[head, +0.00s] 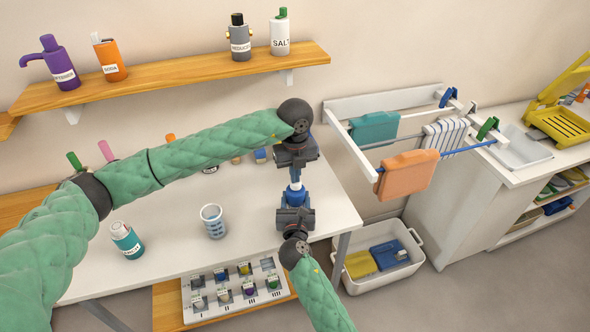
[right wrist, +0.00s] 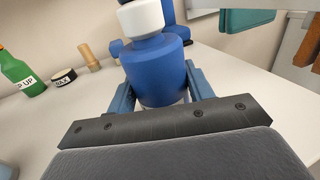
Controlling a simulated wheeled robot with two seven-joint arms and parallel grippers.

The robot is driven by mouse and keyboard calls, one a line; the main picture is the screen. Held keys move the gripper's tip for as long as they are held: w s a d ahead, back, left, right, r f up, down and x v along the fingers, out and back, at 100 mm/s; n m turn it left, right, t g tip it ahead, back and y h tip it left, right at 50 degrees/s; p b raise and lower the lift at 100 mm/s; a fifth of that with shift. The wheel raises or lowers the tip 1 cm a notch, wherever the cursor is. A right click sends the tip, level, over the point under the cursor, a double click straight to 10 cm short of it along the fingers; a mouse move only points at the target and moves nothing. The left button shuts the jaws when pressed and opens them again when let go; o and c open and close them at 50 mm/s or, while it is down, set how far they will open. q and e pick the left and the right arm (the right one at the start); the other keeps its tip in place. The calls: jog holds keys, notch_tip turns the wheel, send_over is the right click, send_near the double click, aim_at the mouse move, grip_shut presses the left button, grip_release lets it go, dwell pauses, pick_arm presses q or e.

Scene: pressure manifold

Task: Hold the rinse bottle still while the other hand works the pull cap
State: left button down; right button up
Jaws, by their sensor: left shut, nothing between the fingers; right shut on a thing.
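The rinse bottle (head: 294,196) is blue with a white top (head: 296,185). It is upright near the right end of the white table, and it fills the middle of the right wrist view (right wrist: 160,78). My right gripper (head: 294,209) is shut on the bottle's body from the near side, one blue finger on each side. My left gripper (head: 295,174) is shut and empty, just above and behind the bottle's top. Whether it touches the cap I cannot tell. The bottle's lower part is hidden by my right gripper.
A measuring cup (head: 213,222) and a teal can (head: 126,240) stand on the table (head: 170,260) to the left. A labelled tray (head: 200,312) lies at the front. A towel rack (head: 346,140) and a white bin (head: 408,268) are to the right.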

pick_arm(q)
jog(key=shift+f, duration=0.1)
notch_tip(320, 180, up, 14)
dwell(0.7)
pick_arm(e)
jog(key=o, duration=1.1)
